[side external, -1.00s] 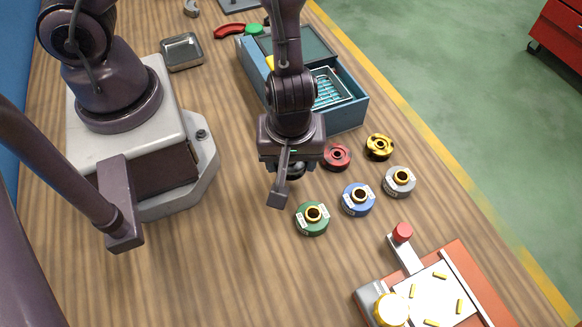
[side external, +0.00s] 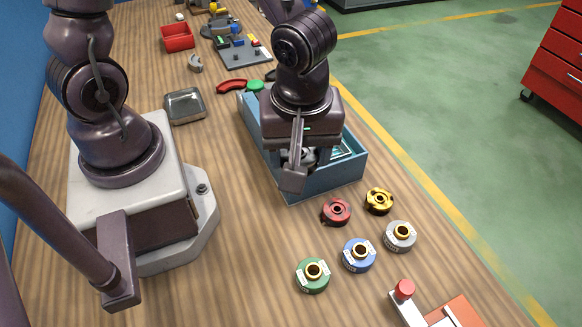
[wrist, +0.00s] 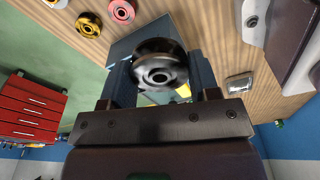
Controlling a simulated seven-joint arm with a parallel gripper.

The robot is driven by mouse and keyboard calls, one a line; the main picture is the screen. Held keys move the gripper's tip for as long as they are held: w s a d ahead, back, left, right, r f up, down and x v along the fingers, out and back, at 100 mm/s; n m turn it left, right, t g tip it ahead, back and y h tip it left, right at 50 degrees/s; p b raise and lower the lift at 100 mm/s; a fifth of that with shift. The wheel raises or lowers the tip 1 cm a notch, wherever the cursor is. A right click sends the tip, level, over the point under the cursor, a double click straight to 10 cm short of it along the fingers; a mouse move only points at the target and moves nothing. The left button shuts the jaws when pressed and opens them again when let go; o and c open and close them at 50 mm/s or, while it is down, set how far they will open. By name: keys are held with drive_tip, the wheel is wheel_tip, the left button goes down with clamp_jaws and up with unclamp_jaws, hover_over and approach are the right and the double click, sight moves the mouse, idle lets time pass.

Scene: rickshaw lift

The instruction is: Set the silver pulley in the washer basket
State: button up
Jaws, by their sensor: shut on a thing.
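My gripper (side external: 297,165) is shut on the silver pulley (wrist: 160,72), which sits between the two fingers in the wrist view. In the side view, the pulley shows only partly behind the finger, above the near end of the blue washer box (side external: 325,183). The washer basket (side external: 346,150) is a wire basket inside this box. It is mostly hidden behind my gripper, with only a bit showing to the right. I cannot tell how high the pulley is above it.
A red pulley (side external: 336,211) and a gold pulley (side external: 379,200) lie in front of the box. Green (side external: 312,275), blue (side external: 359,255) and grey (side external: 400,236) labelled holders stand nearer. A metal tray (side external: 185,105) is at left.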

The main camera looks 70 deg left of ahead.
drive_tip(key=w+a+n, duration=0.5)
drive_tip(key=w+a, duration=0.5)
drive_tip(key=a, duration=0.3)
drive_tip(key=shift+g, duration=0.3)
drive_tip(key=shift+s+d+f, duration=0.1)
drive_tip(key=shift+f, duration=1.85)
drive_tip(key=shift+s+d+f, duration=0.1)
drive_tip(key=shift+f, duration=1.85)
drive_tip(key=shift+s+d+f, duration=0.1)
drive_tip(key=shift+f, duration=1.85)
drive_tip(key=shift+f, duration=0.45)
drive_tip(key=o, duration=1.3)
drive_tip(key=shift+r, duration=0.15)
